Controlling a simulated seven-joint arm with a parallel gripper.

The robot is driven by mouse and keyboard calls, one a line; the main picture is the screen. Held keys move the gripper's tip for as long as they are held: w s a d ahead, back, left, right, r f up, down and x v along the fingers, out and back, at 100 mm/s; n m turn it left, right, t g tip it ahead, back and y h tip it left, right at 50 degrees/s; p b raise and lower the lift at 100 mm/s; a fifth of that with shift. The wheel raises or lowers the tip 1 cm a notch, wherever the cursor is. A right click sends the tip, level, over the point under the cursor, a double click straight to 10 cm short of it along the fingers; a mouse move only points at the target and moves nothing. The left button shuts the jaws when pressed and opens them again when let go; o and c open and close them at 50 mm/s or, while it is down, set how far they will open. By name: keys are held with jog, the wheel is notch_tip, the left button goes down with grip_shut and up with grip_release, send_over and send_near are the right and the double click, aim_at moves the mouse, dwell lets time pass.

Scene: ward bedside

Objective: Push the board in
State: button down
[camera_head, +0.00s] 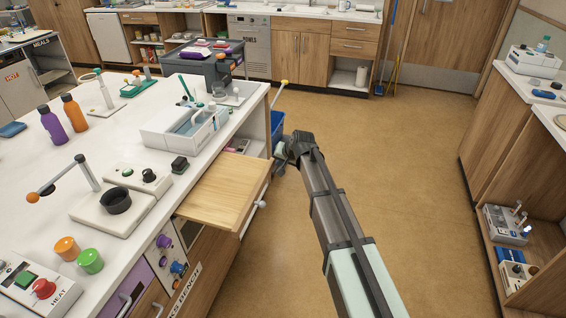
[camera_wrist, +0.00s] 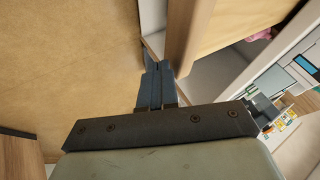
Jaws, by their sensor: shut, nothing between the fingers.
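The board (camera_head: 222,188) is a light wooden pull-out panel. It sticks out from the right side of the white-topped bench (camera_head: 130,240), with a pale round knob (camera_head: 262,204) at its outer edge. My gripper (camera_head: 280,165) is beyond the board's far outer corner, apart from the knob. In the wrist view, my gripper's dark fingers (camera_wrist: 156,75) are together and empty. A wooden panel, apparently the board (camera_wrist: 225,28), is just beyond them at upper right. Whether the fingertips touch it is not clear.
An open shelf (camera_head: 240,146) sits in the bench side beyond the board. A blue bin (camera_head: 277,124) stands behind my gripper. A white tray (camera_head: 185,130) and bottles stand on the bench top. The floor (camera_head: 410,150) to the right is clear.

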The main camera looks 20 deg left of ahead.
aim_at(235, 155)
jog(key=a, duration=1.9)
jog(key=shift+d, duration=0.1)
